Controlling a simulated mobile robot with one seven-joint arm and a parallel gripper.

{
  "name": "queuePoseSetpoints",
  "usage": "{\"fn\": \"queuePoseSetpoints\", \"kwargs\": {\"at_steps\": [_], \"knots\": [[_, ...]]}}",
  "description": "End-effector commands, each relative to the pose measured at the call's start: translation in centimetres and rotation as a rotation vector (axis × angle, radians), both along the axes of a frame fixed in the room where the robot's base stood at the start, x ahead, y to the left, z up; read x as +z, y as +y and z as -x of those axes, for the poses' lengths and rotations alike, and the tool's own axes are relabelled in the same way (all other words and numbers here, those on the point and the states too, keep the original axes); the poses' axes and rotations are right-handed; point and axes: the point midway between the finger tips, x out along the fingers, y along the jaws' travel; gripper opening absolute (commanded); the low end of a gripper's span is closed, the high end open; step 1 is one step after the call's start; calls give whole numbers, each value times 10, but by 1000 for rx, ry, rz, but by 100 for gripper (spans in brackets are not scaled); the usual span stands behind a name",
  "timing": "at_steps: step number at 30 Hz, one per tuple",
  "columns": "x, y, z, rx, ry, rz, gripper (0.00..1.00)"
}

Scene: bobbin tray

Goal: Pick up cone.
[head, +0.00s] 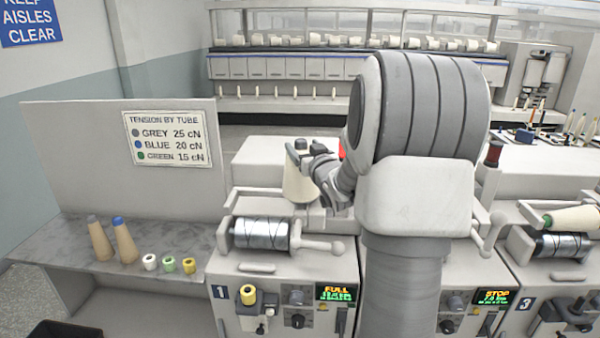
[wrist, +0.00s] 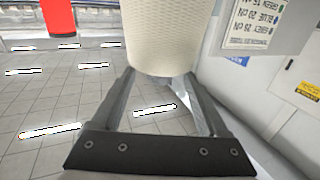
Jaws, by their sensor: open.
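A cream yarn cone (head: 297,183) with a grey tube end at its top stands upright above the drum of station 1 in the head view. My gripper (head: 314,170) is at the cone's right side, partly hidden by my own wrist and arm. In the wrist view the cone (wrist: 165,35) fills the top middle, its end at the fingertips. My gripper (wrist: 160,80) is open there, with a finger at each side of the cone's end. I cannot tell whether the fingers touch it.
A grey drum (head: 262,234) lies below the cone; station 1's display (head: 337,291) reads FULL. A side shelf (head: 160,255) holds two bare tubes and three small rolls. A tension sign (head: 166,138) hangs on the panel behind. Another cone (head: 578,218) lies at station 3.

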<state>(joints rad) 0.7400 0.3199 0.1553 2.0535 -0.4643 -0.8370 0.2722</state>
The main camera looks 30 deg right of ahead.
Motion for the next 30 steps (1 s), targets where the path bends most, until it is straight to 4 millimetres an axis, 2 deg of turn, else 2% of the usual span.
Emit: {"fn": "queuePoseSetpoints", "kwargs": {"at_steps": [3, 6, 15, 27, 28, 30], "knots": [[1, -5, -17, 0, -1, -2, 77], [1, -7, -24, -1, 0, -1, 77], [0, -8, -27, -1, 0, 0, 76], [0, -7, -27, -1, 0, 0, 4], [0, -7, -27, -1, 0, 0, 0], [0, -7, -27, -1, 0, 0, 0]]}}
